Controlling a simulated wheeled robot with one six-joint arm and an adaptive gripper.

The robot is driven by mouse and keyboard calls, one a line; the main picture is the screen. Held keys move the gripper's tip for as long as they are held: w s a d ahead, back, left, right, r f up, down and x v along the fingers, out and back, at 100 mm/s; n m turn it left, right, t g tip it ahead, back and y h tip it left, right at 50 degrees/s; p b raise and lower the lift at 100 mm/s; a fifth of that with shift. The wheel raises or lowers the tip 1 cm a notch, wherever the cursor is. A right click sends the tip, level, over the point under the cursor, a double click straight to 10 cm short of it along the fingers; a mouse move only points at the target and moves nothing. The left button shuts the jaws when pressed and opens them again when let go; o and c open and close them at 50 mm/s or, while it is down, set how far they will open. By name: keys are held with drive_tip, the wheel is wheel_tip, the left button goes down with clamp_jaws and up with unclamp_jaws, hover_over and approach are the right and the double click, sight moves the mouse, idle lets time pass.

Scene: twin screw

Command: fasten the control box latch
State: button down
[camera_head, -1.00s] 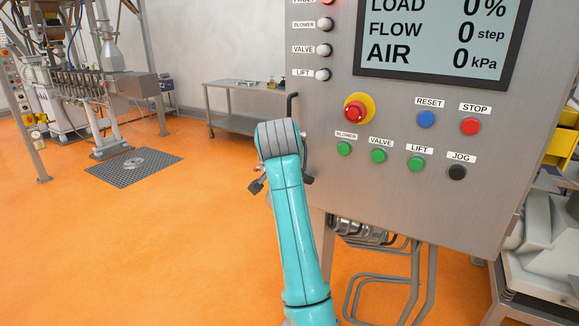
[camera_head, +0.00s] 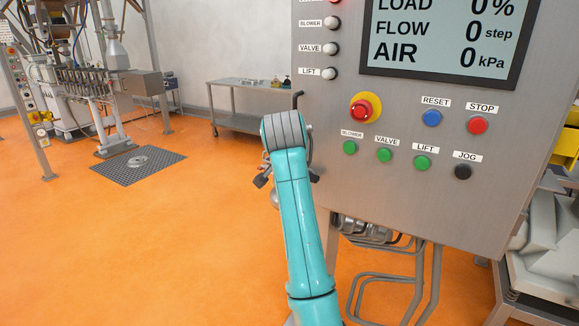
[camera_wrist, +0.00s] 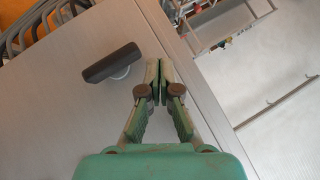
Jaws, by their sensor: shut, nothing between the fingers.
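The control box (camera_head: 400,200) is a grey metal cabinet with a screen and buttons on its front. In the wrist view, a dark bar-shaped latch handle (camera_wrist: 112,62) sits on a round pale base on a grey box panel (camera_wrist: 70,110). My gripper (camera_wrist: 159,65) is shut and empty, with its fingertips to the right of the handle and apart from it in the picture. The gap in depth is unclear. In the head view my teal arm hides most of the gripper and the latch is not clearly seen.
A grey trolley (camera_head: 236,122) stands behind the box's left edge. A red emergency button (camera_head: 361,109) and several coloured buttons are on the front. Bent pipes (camera_head: 385,280) run beneath the box.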

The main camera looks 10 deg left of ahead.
drive_tip(key=s+a+r, duration=0.2)
drive_tip(key=s+r, duration=0.4)
drive_tip(key=r, duration=0.3)
drive_tip(key=shift+s+a+r, duration=0.2)
drive_tip(key=shift+s+r, duration=0.15)
drive_tip(key=shift+r, duration=0.05)
